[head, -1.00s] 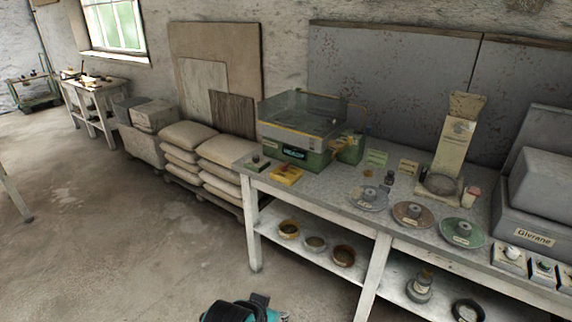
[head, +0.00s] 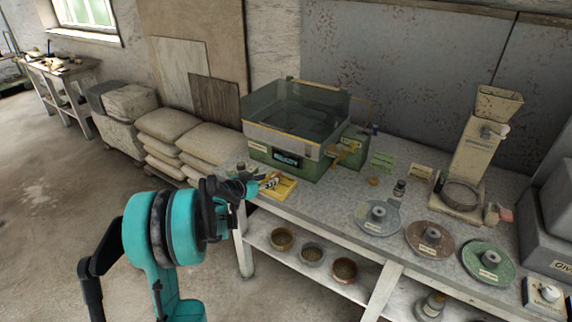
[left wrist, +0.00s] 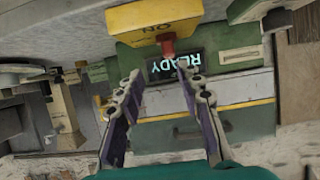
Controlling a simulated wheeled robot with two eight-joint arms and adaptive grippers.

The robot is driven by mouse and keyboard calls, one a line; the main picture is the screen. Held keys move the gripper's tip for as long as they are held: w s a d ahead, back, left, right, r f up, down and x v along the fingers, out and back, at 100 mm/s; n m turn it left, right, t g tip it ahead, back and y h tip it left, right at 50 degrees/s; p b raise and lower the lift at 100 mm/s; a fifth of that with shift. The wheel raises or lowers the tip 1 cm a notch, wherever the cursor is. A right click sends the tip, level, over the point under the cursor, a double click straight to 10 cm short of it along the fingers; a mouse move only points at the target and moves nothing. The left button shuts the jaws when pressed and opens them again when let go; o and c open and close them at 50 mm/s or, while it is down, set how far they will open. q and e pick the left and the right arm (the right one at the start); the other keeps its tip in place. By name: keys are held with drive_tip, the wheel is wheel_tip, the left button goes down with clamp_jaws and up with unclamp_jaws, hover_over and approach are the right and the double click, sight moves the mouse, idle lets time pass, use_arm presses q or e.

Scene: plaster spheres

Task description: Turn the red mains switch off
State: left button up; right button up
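The yellow switch box (head: 287,190) sits at the left end of the bench, in front of the green machine (head: 290,165). In the left wrist view the box (left wrist: 130,18) appears at the top, upside down, with an "ON" label and a red switch (left wrist: 167,44) sticking out. In the head view the red switch cannot be made out behind the fingers. My left gripper (head: 268,182) is at the box. In the left wrist view its fingers (left wrist: 160,72) are apart with nothing between them, and the switch lies just beyond the tips. My right gripper is not in view.
The machine's display (head: 287,159) reads READY in the left wrist view. Labelled discs (head: 380,217), a small bottle (head: 399,188) and a hopper device (head: 475,150) stand further right on the bench. Stacked sacks (head: 165,125) lie left of it. The floor in front is clear.

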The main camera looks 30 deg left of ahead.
sight(275, 174)
use_arm(q)
drive_tip(key=b+x, duration=0.1)
drive_tip(key=x, duration=0.1)
drive_tip(key=a+x, duration=0.1)
drive_tip(key=x, duration=0.2)
drive_tip(key=b+x, duration=0.1)
drive_tip(key=x, duration=0.1)
drive_tip(key=shift+w+a+f+b, duration=0.2)
drive_tip(key=shift+w+a+b, duration=0.05)
drive_tip(key=shift+w+b, duration=0.1)
drive_tip(key=shift+w, duration=0.55)
clamp_jaws()
